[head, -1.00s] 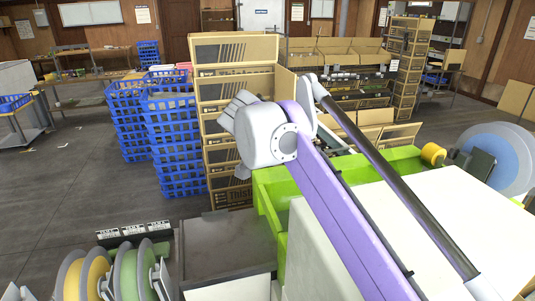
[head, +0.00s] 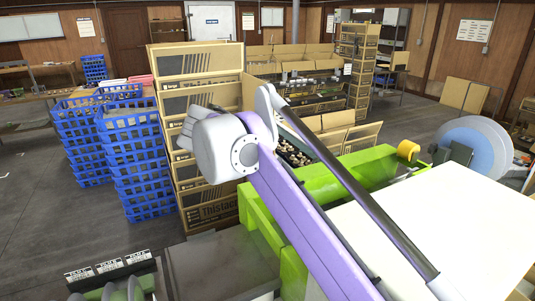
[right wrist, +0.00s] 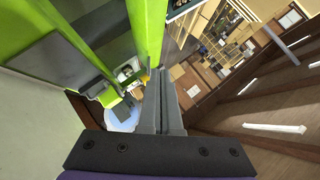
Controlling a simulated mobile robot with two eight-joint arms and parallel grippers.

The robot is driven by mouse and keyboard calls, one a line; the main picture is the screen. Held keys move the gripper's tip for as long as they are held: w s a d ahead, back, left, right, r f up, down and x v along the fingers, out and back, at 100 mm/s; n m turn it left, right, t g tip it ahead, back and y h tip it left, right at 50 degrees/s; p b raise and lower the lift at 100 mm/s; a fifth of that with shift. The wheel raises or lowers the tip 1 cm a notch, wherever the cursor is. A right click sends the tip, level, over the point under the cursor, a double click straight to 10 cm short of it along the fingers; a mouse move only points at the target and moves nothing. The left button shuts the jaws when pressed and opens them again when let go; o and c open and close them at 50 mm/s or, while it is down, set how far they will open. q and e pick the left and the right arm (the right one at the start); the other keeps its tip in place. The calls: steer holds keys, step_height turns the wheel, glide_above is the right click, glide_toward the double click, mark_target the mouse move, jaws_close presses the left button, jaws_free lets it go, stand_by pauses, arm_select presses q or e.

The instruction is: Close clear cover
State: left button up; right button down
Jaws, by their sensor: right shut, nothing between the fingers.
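I cannot make out the clear cover with certainty. A large pale flat panel (head: 440,225) lies over the green machine (head: 258,222) at the right of the head view. In the right wrist view a pale surface (right wrist: 35,125), a grey panel (right wrist: 60,62) and green beams (right wrist: 150,25) fill the left side. My right gripper (right wrist: 167,75) is shut and empty, its grey fingers pointing away beside a green beam. Whether it touches the machine I cannot tell. In the head view my purple arm crosses in front of the machine. My left gripper is out of view.
Blue crates (head: 135,155) and a tall cardboard box stack (head: 205,205) stand left of the machine. Mushroom trays (head: 293,152) show behind the purple arm. A large pale blue disc (head: 470,150) is at the right. Grey floor at the far left is open.

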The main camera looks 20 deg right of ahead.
steer(key=x, duration=0.9)
steer(key=shift+f+b, duration=0.15)
steer(key=shift+b, duration=0.15)
steer(key=shift+w+a+f, duration=0.1)
steer(key=shift+w+f, duration=0.7)
steer(key=shift+f, duration=0.1)
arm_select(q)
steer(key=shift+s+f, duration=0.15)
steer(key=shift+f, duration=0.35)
arm_select(e)
steer(key=shift+w+a+f, duration=0.1)
steer(key=shift+w+f, duration=0.35)
steer(key=shift+f, duration=0.05)
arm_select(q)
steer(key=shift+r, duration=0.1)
